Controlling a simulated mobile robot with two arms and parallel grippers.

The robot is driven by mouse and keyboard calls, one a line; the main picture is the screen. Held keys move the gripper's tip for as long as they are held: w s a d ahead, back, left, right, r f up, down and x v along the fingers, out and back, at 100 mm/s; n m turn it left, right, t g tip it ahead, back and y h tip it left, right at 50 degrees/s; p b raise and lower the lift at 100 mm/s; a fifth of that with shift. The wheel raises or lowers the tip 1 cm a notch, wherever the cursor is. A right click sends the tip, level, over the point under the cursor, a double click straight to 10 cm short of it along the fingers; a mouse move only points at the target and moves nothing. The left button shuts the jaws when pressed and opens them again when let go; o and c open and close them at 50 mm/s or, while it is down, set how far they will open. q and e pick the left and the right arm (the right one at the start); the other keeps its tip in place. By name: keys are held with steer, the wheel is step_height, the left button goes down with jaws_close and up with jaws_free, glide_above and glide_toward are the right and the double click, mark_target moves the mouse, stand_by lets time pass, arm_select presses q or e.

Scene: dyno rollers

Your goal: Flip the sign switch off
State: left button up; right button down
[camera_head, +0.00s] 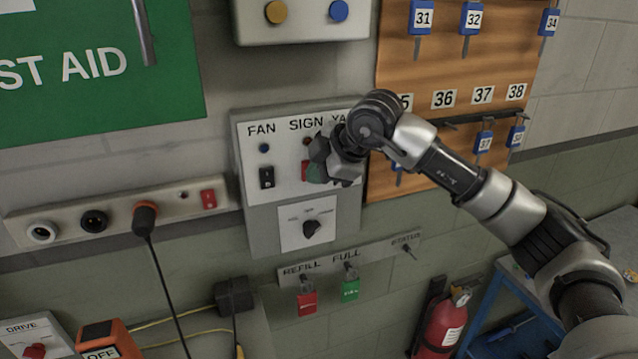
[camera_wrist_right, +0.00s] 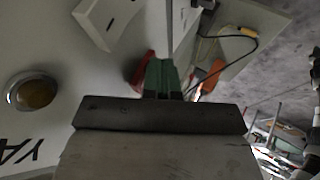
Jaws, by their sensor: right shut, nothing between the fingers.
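The switch panel (camera_head: 250,195) hangs on the wall with labels FAN, SIGN and a partly covered one starting YA. The red sign switch (camera_head: 304,170) sits under the SIGN label and a small dark reddish lamp (camera_head: 306,141). My right gripper (camera_head: 317,174) is shut at this switch and covers part of it. In the right wrist view, the green fingertips (camera_wrist_right: 163,76) are together and empty, close beside the red switch (camera_wrist_right: 142,72). I cannot tell whether they touch or which way the switch is tipped. My left gripper is not in view.
The black fan switch (camera_head: 267,177) is left of the sign switch, and a rotary knob (camera_head: 312,229) is below. A white switch (camera_wrist_right: 105,20) and amber lamp (camera_wrist_right: 32,92) are near the gripper. A power strip (camera_head: 120,217) and key board (camera_head: 440,65) flank the panel.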

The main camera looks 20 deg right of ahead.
steer(key=shift+w, duration=0.1)
steer(key=shift+r+p, duration=0.55)
steer(key=shift+r, duration=0.35)
steer(key=shift+d+f, duration=0.1)
steer(key=shift+d, duration=0.1)
